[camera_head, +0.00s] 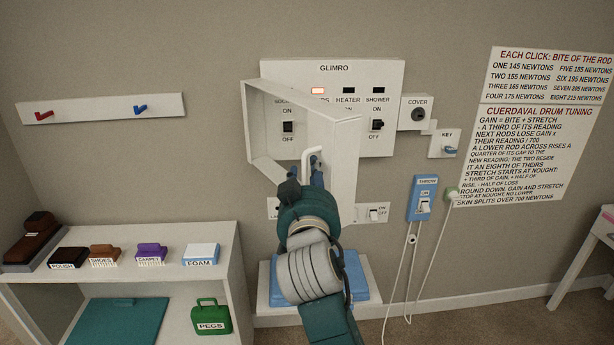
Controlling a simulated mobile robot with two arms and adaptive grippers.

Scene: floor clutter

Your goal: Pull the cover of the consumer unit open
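The consumer unit (385,75), marked GLIMRO, is on the wall with a row of labelled switches. Its white cover (343,165) stands out from the unit, its right side nearer to me, and switches show through and beside it. A white handle (312,154) is on the cover. My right gripper (306,175) is at this handle, with its blue fingers around the handle's lower part. The gripper hides that part, so I cannot tell whether the fingers are closed on it. My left gripper is not in view.
Right of the unit are a COVER knob (417,114), a KEY holder (448,146) and a blue switch box (422,198) with hanging cords. A blue-topped step (355,275) is below. A white shelf (225,257) with brushes and a green PEGS case (210,316) stands left.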

